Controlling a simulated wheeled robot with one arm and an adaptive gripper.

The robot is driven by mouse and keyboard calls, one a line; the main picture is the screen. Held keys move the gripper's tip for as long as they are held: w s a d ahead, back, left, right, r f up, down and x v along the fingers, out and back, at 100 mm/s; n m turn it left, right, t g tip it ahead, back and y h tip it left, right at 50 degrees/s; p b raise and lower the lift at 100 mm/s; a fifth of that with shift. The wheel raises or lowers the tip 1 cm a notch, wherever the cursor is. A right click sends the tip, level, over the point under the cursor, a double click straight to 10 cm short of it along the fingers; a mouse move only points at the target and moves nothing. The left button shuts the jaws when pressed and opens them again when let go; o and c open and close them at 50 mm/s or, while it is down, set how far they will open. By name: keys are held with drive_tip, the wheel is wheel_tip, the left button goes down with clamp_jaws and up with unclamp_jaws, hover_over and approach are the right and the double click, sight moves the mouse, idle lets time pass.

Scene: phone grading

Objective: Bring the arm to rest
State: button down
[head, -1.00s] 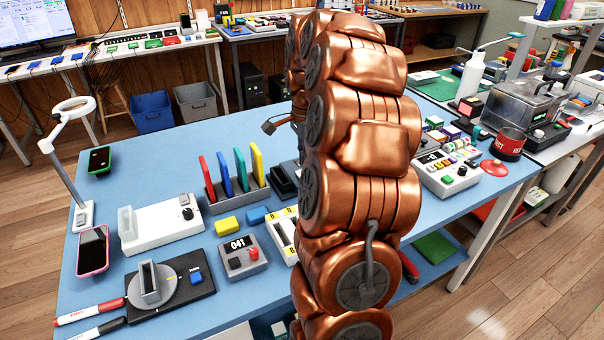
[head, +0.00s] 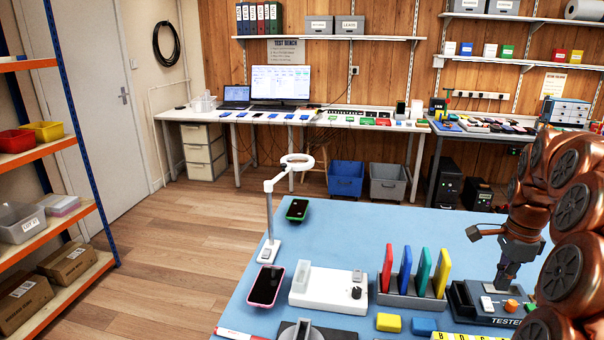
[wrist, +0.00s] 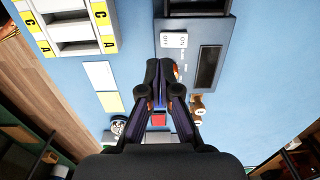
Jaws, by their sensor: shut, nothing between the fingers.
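My copper-coloured arm (head: 565,215) rises at the right edge of the head view, partly cut off by the frame. My gripper (head: 503,284) points down over the dark tester box (head: 505,319) on the blue bench. In the wrist view the black fingers of my gripper (wrist: 161,72) lie together with nothing between them. The tester's grey top (wrist: 188,52), with a white switch and a dark slot, shows beyond the fingertips. I cannot tell how far the fingertips are above it.
Four coloured slabs stand in a grey rack (head: 400,298) left of the tester. Open floor (head: 190,260) lies left of the bench.

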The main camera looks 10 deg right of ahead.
drive_tip(key=s+a+r+n+p, duration=0.25)
drive_tip(key=a+n, duration=0.25)
drive_tip(key=a, duration=0.5)
drive_tip(key=s+a+r+n+p, duration=0.25)
drive_tip(key=a+n, duration=0.25)
drive_tip(key=a, duration=0.5)
drive_tip(key=s+a+n+g+p, duration=0.1)
drive_tip(key=s+a+n+p, duration=0.1)
drive_tip(key=s+a+n, duration=0.4)
drive_tip(key=s+a+n+p, duration=0.2)
drive_tip(key=s+a+n, duration=0.3)
drive_tip(key=s, duration=0.7)
drive_tip(key=shift+s+a+r+n+g, duration=0.2)
drive_tip(key=shift+s+a+n+g, duration=0.2)
drive_tip(key=shift+a, duration=0.35)
